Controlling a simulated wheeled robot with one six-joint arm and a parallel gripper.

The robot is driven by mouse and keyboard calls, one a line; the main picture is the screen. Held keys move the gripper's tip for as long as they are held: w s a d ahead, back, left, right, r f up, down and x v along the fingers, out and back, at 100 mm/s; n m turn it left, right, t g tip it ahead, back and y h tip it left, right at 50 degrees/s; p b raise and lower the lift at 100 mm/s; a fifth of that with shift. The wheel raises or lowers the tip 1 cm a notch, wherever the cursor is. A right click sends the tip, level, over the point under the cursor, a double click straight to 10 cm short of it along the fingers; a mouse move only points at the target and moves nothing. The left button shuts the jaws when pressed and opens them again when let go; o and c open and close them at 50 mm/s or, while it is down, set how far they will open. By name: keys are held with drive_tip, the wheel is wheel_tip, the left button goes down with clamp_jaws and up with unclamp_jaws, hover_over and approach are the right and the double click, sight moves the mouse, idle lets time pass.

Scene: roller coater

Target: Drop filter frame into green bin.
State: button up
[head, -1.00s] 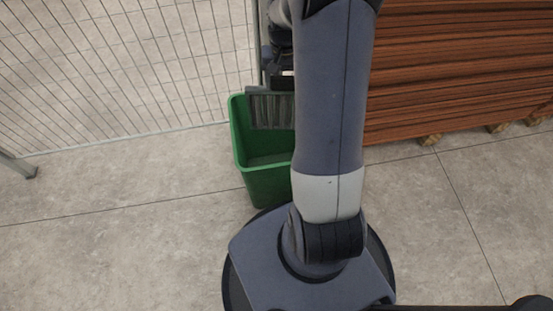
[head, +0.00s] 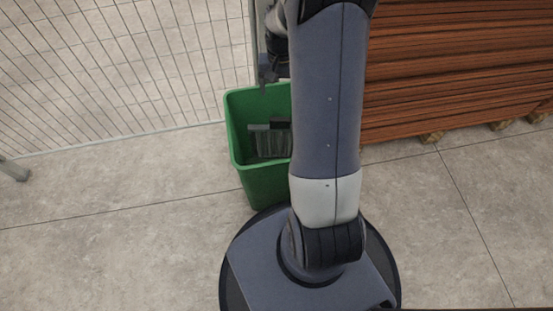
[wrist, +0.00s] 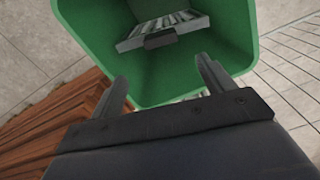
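The green bin (head: 236,130) stands on the floor left of my arm; my arm hides its right side in the head view. It also shows in the wrist view (wrist: 165,85). The grey slatted filter frame (head: 270,142) is inside the bin, and in the wrist view (wrist: 165,32) it lies tilted, apart from my fingers. Whether it touches the bin's bottom is hard to tell. My gripper (wrist: 165,78) is open and empty, its two fingers apart over the bin's edge. In the head view, my gripper is partly hidden above the bin.
A wire mesh fence (head: 120,70) runs behind the bin on the left. A stack of brown boards (head: 455,70) lies on wooden supports at the right, behind my arm. The concrete floor (head: 110,240) at the front left is clear.

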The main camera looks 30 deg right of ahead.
drive_tip(key=shift+o, duration=1.1)
wheel_tip(320, 180, up, 11)
drive_tip(key=p, duration=0.3)
drive_tip(key=shift+p, duration=0.3)
drive_tip(key=shift+f, duration=0.2)
wheel_tip(320, 180, down, 11)
drive_tip(key=b, duration=0.4)
drive_tip(key=shift+r+p, duration=2.2)
drive_tip(key=shift+r, duration=0.35)
drive_tip(key=shift+f, duration=0.15)
